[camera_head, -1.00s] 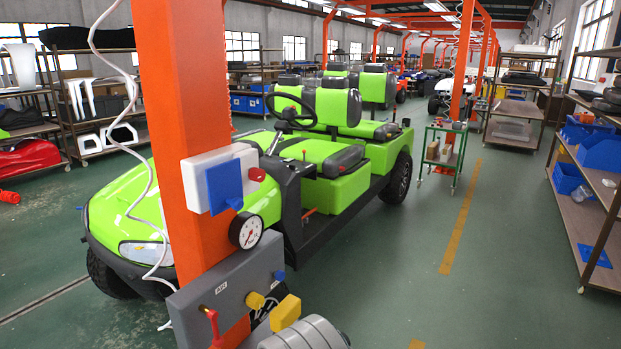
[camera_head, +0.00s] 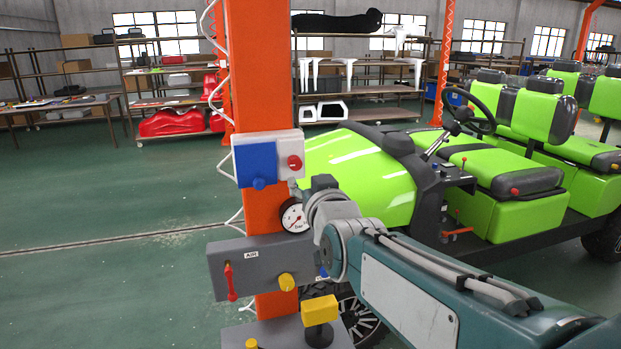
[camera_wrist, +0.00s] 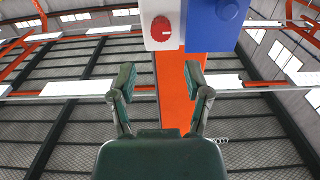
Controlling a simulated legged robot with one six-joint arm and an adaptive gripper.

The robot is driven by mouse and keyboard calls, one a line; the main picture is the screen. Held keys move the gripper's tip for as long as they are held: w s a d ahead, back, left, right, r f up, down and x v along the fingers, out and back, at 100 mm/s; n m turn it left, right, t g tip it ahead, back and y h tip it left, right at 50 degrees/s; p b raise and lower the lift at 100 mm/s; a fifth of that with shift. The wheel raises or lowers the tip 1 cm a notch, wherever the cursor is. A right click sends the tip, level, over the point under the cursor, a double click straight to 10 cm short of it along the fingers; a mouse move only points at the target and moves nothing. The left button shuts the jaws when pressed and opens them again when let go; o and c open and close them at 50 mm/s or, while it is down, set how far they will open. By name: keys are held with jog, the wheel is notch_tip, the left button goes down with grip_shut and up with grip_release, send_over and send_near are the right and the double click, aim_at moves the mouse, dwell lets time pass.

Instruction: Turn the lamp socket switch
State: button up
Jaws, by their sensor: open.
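A white and blue socket box (camera_head: 254,163) is fixed on the orange column (camera_head: 260,60). A red round switch knob (camera_head: 294,162) sits on its white right part. In the wrist view, the knob (camera_wrist: 161,28) is at the top on the white part, with the blue part (camera_wrist: 213,25) to its right. My gripper (camera_wrist: 160,82) is open and empty, its two fingers spread below the knob in that view and apart from it. In the head view, my arm reaches from the right toward the column just below the box. My fingertips are hard to make out there.
Below the box are a round gauge (camera_head: 293,216), a grey panel (camera_head: 232,262) with a red lever (camera_head: 230,281), and a yellow block (camera_head: 319,310). A green cart (camera_head: 370,175) stands close behind on the right. The floor at left is clear.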

aim_at(296, 166)
jog(key=x, duration=0.2)
jog(key=a+x, duration=0.1)
jog(key=x, duration=0.2)
jog(key=shift+f, duration=0.15)
jog(key=w, duration=0.3)
jog(key=shift+d, duration=0.25)
jog(key=shift+w, duration=0.3)
jog(key=shift+c, duration=2.4)
jog(key=shift+s+a, duration=0.1)
jog(key=shift+a, duration=0.25)
jog(key=shift+c, duration=0.8)
